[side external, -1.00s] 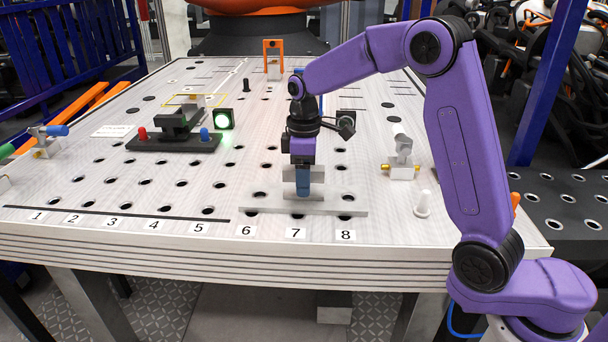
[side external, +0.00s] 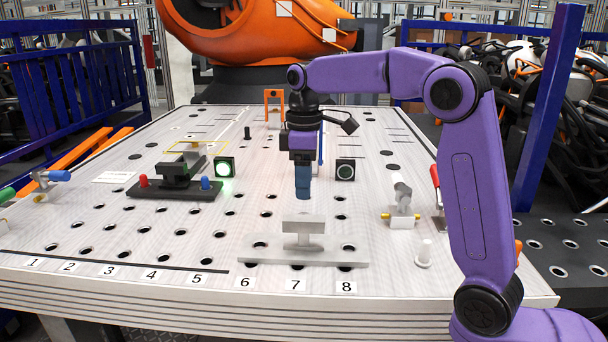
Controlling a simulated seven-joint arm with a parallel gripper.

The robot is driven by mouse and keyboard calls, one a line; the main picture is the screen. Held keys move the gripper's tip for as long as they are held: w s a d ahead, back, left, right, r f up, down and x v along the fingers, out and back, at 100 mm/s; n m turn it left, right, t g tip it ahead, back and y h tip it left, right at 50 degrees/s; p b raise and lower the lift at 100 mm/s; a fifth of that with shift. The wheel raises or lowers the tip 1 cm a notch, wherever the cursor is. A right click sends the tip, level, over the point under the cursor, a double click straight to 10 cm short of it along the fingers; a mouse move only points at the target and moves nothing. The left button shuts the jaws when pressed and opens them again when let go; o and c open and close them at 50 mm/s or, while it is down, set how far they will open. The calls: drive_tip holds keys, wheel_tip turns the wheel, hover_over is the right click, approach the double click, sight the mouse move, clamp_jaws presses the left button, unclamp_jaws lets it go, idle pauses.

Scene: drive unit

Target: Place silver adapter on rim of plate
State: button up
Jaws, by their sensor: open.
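A silver T-shaped piece, which looks like the adapter (side external: 303,226), stands upright at the front middle of the table. Its foot meets a flat grey plate (side external: 345,253) lying near the front edge, above labels 6 to 8. I cannot tell whether the foot rests on the plate's rim or further in. My gripper (side external: 303,194) points straight down above the silver piece, with a small gap between them. It is open and holds nothing. Its blue fingers line up in this view, so the space between them is hidden.
A black fixture (side external: 175,183) with red and blue knobs stands at the left, beside a green-lit button box (side external: 224,167). A second button box (side external: 345,170) is behind my gripper at the right. A clamp (side external: 402,205) and white cone (side external: 424,252) stand at the right.

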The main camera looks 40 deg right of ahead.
drive_tip(key=shift+r, duration=0.45)
drive_tip(key=s+a+f+n, duration=0.1)
drive_tip(key=s+a+f, duration=0.1)
drive_tip(key=s, duration=0.4)
drive_tip(key=s+a+f+n, duration=0.1)
drive_tip(key=s+a+f, duration=0.15)
drive_tip(key=s, duration=0.25)
drive_tip(key=s+d+f, duration=0.2)
drive_tip(key=s, duration=0.5)
drive_tip(key=s+d+f+n, duration=0.1)
drive_tip(key=s+d+f, duration=0.2)
drive_tip(key=s, duration=0.4)
drive_tip(key=s+d+f, duration=0.2)
drive_tip(key=s+d, duration=0.1)
drive_tip(key=s, duration=0.4)
drive_tip(key=shift+s+d+f+n, duration=0.2)
drive_tip(key=shift+s+f+n, duration=0.05)
drive_tip(key=shift+f+n, duration=0.05)
idle(0.5)
